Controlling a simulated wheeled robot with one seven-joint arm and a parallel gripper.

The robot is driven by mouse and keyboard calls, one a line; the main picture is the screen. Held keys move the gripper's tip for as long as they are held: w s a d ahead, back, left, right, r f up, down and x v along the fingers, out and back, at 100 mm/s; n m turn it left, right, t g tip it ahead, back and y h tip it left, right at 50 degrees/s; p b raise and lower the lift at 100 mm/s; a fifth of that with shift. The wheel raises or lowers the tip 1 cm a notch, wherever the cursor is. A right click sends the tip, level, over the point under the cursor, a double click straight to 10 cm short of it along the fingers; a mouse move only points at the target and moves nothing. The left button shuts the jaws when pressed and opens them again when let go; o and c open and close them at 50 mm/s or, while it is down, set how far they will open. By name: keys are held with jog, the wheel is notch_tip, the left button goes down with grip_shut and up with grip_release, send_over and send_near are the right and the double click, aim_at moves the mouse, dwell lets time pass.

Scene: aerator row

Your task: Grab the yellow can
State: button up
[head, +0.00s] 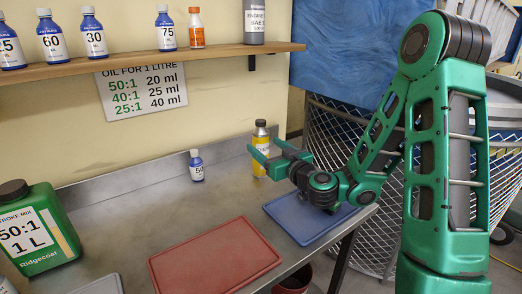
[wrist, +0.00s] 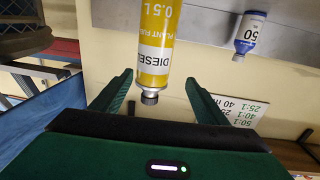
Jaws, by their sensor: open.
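The yellow can (head: 261,146) stands upright at the back of the metal bench, with a dark cap and a label. In the wrist view the can (wrist: 155,42) appears upside down, reading "DIESEL" and "0.5 L". My gripper (head: 269,153) is open and points at the can, its fingers partly overlapping it. In the wrist view my gripper (wrist: 160,82) shows one finger on each side of the can's cap end, with gaps on both sides. I cannot tell how deep the can is between the fingers.
A small blue "50" bottle (head: 196,166) stands left of the can; it also shows in the wrist view (wrist: 249,34). A blue mat (head: 300,222) lies under my forearm. A red mat (head: 213,258) and green jug (head: 38,230) are nearer. A shelf (head: 150,66) holds several bottles.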

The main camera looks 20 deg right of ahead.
aim_at(265, 142)
jog(key=shift+w+a, duration=0.15)
jog(key=shift+w, duration=2.6)
jog(key=x, duration=0.2)
jog(key=f+x, duration=0.1)
jog(key=x, duration=0.2)
jog(key=c, duration=1.2)
jog(key=shift+r, duration=0.1)
